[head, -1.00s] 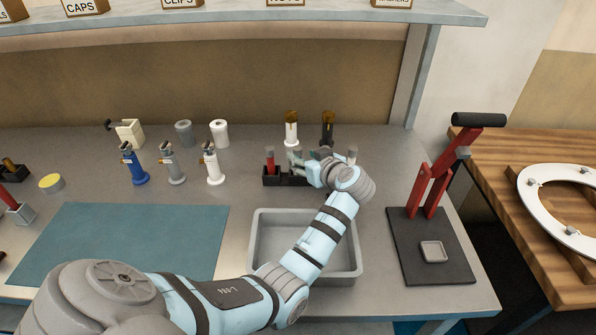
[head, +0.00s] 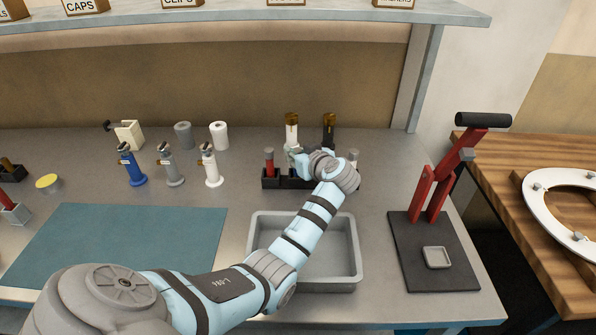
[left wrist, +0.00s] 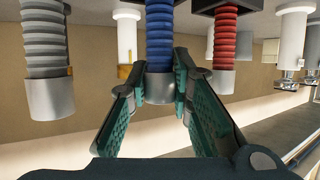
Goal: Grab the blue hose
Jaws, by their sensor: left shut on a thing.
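The blue hose (left wrist: 159,40) is a ribbed tube with a metal end, between the two fingers in the left wrist view. My left gripper (left wrist: 160,85) is shut on it near that metal end. In the head view my left gripper (head: 297,160) is at the black rack (head: 270,183), and the blue hose is hidden behind my gripper and wrist. A red hose (left wrist: 225,45) and a grey hose (left wrist: 45,45) flank the blue one, apart from the fingers. The red hose (head: 269,160) also stands in the rack's left end in the head view.
Two brown-topped bottles (head: 291,130) stand behind the rack. An empty grey tray (head: 255,250) lies in front, under my arm. Blue, grey and white dispensers (head: 133,165) stand to the left, and a red lever press (head: 430,195) to the right. The teal mat (head: 130,240) is clear.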

